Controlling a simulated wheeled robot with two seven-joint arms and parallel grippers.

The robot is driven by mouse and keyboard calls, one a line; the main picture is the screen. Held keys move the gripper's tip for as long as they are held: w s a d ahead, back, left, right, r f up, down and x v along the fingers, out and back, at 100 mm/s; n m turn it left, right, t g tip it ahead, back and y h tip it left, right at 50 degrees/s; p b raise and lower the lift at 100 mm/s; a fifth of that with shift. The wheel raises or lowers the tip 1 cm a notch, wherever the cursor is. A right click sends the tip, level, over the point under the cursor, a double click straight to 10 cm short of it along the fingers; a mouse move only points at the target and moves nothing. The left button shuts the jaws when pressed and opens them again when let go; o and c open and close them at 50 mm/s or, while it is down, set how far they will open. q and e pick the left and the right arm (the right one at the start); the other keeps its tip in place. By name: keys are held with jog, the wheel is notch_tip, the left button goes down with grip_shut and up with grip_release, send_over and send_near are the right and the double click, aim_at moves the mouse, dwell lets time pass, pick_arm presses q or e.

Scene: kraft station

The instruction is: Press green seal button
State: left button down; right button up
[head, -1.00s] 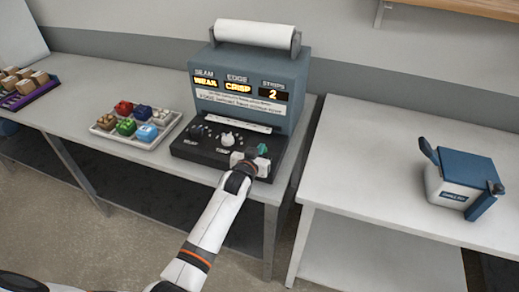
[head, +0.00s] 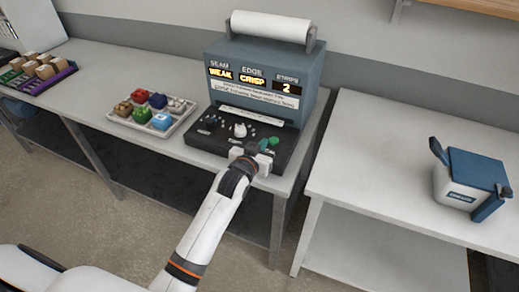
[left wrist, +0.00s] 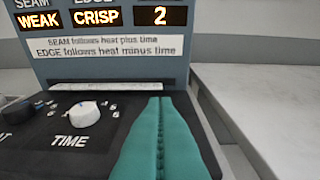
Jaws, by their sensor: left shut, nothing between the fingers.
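The sealing machine (head: 262,80) is a blue-grey box with a white roll on top. Its displays read SEAM WEAK, EDGE CRISP and STRIPS 2. Its black front panel (head: 208,141) carries a white TIME knob (head: 240,130), also in the left wrist view (left wrist: 84,115), and a dark knob (head: 211,120). A small green spot that looks like the green seal button (head: 273,141) shows at the panel's right side. My left gripper (head: 262,146) is shut and empty over the panel, just beside that spot. In the left wrist view its teal fingers (left wrist: 160,140) are together; no button shows there. Contact cannot be told.
A pale tray (head: 152,117) of coloured blocks stands left of the machine. A purple tray (head: 40,84) with brown blocks is further left. A blue-and-white box (head: 470,180) stands on the right table (head: 385,170). A gap separates the two tables.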

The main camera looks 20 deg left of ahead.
pick_arm(q)
jog(key=shift+v, duration=1.15)
jog(key=shift+w+r, duration=0.1)
